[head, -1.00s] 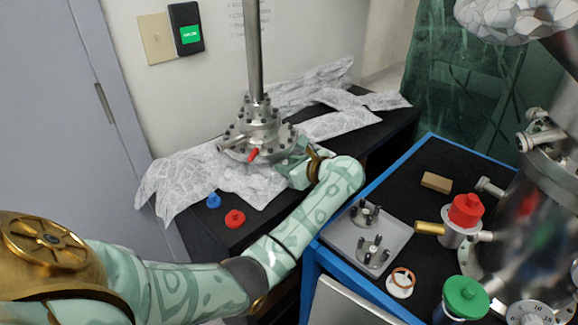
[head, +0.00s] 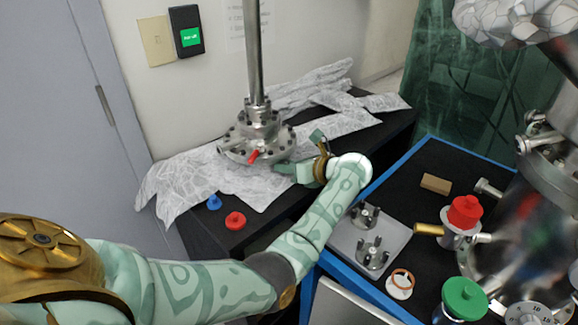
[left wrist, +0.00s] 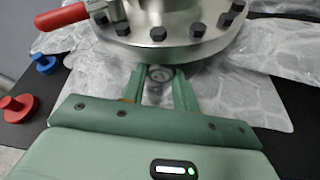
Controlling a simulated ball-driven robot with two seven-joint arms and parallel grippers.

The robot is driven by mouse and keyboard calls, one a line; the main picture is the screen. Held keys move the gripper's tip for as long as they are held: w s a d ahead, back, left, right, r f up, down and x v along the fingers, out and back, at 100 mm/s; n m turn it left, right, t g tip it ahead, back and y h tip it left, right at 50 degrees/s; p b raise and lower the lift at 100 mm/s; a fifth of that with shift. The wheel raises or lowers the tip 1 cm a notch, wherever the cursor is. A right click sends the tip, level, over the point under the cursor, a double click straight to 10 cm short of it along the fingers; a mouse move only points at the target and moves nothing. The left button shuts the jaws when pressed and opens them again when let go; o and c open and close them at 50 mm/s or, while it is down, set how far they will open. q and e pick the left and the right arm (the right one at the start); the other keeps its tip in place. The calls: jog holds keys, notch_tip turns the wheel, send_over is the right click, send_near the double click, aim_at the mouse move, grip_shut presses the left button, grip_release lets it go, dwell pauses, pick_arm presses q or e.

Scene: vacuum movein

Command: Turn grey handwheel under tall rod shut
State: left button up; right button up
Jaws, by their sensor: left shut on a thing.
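The tall rod (head: 254,55) stands upright on a bolted steel flange assembly (head: 238,148). The flange also shows at the top of the left wrist view (left wrist: 165,35), with a red lever (left wrist: 60,16) at its left. Beneath the flange's near edge is a small round grey face with a dark centre, which I take for the grey handwheel (left wrist: 159,73). My left gripper (head: 284,168) reaches in from the right, under the flange. Its green fingers (left wrist: 160,80) stand on both sides of the handwheel, shut on it. The handwheel is hidden in the head view. My right gripper is not in view.
Crumpled wrapping (head: 180,183) covers much of the black bench. A blue knob (head: 214,201) and a red knob (head: 235,220) lie at its front left. A blue-edged cart at right carries a grey tray (head: 347,240), a wooden block (head: 436,184) and red and green caps.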

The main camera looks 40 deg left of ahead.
pick_arm(q)
jog(key=o, duration=0.7)
jog(key=p+v, duration=0.2)
jog(key=v, duration=1.4)
jog(key=shift+d, duration=0.25)
jog(key=shift+w, duration=0.1)
